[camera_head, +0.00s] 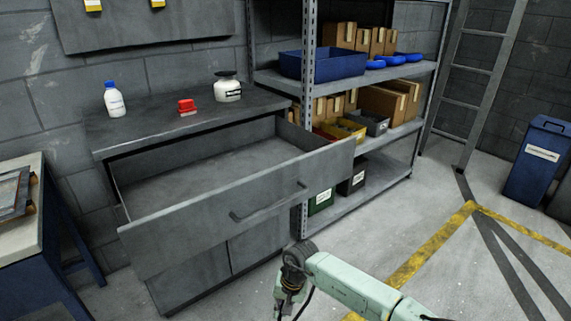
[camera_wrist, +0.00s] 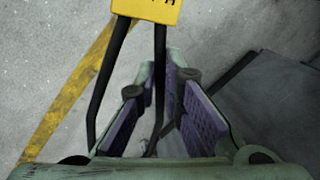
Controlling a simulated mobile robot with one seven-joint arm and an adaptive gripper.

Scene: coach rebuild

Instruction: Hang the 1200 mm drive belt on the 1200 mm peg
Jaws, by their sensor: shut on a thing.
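In the wrist view, my gripper (camera_wrist: 160,85) has its two purple-padded fingers around a black belt (camera_wrist: 115,75). The belt runs in strands between and beside the fingers and carries a yellow tag (camera_wrist: 148,9) at the top edge, with its print cut off. In the head view, my gripper (camera_head: 290,292) is low at the bottom centre, in front of the drawer unit and pointing down. The belt is hard to make out there. A dark wall panel (camera_head: 140,28) at the upper left bears yellow-and-white labels (camera_head: 92,5). No peg can be made out, nor any 1200 mm marking.
A grey drawer unit (camera_head: 190,237) has its empty top drawer (camera_head: 215,172) pulled out. A blue-capped bottle (camera_head: 114,100), a red object (camera_head: 187,107) and a jar (camera_head: 227,88) stand on top. A loaded shelf rack (camera_head: 345,200) is right of it.

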